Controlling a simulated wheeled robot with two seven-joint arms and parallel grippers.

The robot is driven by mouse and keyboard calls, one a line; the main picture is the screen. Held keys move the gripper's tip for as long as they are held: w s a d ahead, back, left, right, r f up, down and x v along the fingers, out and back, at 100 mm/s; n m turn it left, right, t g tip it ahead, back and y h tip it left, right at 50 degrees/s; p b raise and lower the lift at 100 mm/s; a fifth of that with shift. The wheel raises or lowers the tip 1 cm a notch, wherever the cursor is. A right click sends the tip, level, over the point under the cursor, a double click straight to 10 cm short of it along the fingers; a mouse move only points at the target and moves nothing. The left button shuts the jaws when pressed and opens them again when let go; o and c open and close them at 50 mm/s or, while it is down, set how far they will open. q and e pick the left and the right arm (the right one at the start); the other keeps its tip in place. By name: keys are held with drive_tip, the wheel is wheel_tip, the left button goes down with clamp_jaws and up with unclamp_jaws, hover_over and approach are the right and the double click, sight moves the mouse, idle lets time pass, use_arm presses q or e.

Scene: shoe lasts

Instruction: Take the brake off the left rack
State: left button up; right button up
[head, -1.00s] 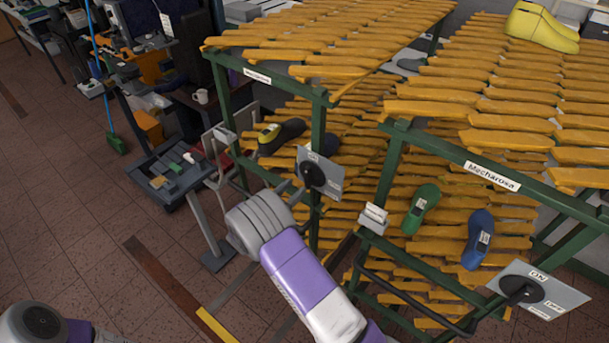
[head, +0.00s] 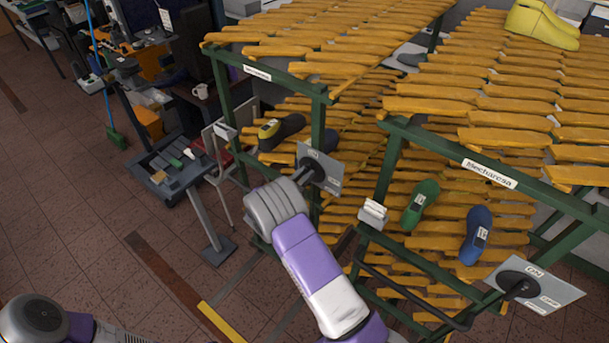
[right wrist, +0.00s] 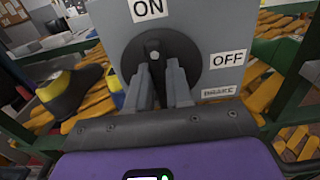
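The left rack's brake panel (head: 331,178) is a grey plate with a round black knob. In the right wrist view the brake panel (right wrist: 212,22) reads ON at the top, OFF at the right and BRAKE below. The black knob (right wrist: 190,45) has its bar upright, pointing to ON. My right gripper (right wrist: 159,68) is right at the knob, its two fingers on either side of the bar's lower part. Whether they press on the bar cannot be seen. In the head view my right gripper (head: 301,182) partly hides the knob. My left arm shows at the lower left; its gripper is out of view.
The right rack (head: 395,165) has its own brake panel (head: 545,290) and a bent black handle. Green (head: 420,205) and blue (head: 477,235) shoe lasts lie on it. A dark last with a yellow part (head: 282,131) lies on the left rack.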

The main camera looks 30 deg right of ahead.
clamp_jaws()
drive_tip(key=shift+s+d+f+m+b, duration=0.1)
drive_tip(key=shift+s+f+m+b, duration=0.1)
drive_tip(key=shift+m+b, duration=3.6)
drive_tip(key=shift+s+d+f+m+b, duration=0.15)
drive_tip(key=shift+m+b, duration=2.05)
drive_tip(key=shift+b, duration=3.15)
drive_tip(key=shift+s+a+f+m+b, duration=0.1)
drive_tip(key=shift+f+m+b, duration=0.15)
drive_tip(key=shift+m+b, duration=3.55)
drive_tip(key=shift+n+b, duration=0.75)
drive_tip(key=shift+n, duration=0.05)
drive_tip(key=o, duration=0.8)
unclamp_jaws()
drive_tip(key=shift+r, duration=0.1)
